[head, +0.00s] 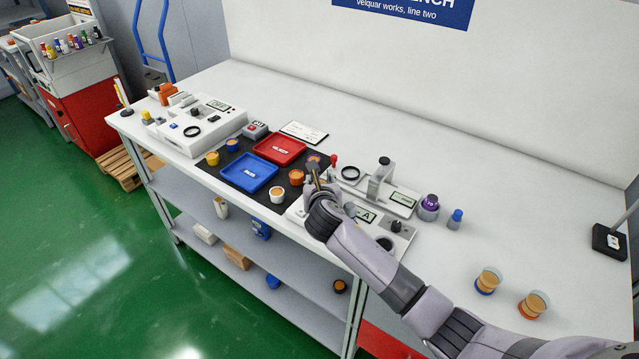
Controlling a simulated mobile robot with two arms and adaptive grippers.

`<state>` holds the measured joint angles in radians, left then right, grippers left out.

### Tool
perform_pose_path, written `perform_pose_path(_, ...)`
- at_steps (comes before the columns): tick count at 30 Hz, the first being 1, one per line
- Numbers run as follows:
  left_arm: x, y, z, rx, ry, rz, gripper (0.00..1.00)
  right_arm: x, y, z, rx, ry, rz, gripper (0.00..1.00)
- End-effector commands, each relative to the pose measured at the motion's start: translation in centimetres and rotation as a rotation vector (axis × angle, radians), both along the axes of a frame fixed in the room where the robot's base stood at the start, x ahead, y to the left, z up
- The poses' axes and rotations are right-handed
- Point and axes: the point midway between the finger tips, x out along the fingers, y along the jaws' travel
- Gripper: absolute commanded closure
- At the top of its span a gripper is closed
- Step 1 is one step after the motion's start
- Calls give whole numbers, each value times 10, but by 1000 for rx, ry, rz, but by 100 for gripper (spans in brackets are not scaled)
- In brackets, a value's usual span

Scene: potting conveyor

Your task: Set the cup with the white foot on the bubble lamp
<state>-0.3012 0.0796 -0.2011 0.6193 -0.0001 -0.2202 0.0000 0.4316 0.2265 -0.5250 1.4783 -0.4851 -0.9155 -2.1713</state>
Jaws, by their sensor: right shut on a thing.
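A small cup with a white foot and an amber top (277,195) stands on the black mat (262,197), at its front edge. My right gripper (313,176) is up and to the right of this cup, apart from it, by the mat's right end. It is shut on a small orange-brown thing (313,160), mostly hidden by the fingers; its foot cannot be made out. I cannot tell for sure which bench instrument is the bubble lamp; a grey unit with a display and dark round port (391,241) lies partly behind my right arm. My left gripper is not in view.
A red tray (298,162) and a blue tray (268,182) lie on the mat, with an orange cup (296,177) beside them. A press-like instrument (381,186) stands behind my gripper. Cups with blue (486,290) and orange (527,311) feet stand at the right.

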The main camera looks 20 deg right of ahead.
Motion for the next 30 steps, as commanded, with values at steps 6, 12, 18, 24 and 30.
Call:
perform_pose_path(6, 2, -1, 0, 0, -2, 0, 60, 0, 0, -6, 1, -2, 1, 92)
perform_pose_path(12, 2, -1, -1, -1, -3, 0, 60, 0, 0, -8, 0, -1, 0, 92)
perform_pose_path(18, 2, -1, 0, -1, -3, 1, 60, 0, 0, -8, 0, -1, 0, 58)
perform_pose_path(24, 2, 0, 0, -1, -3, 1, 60, 0, 0, -7, 1, -1, 0, 58)
perform_pose_path(30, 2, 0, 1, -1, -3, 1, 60, -10, 2, -2, 0, -2, 1, 58)
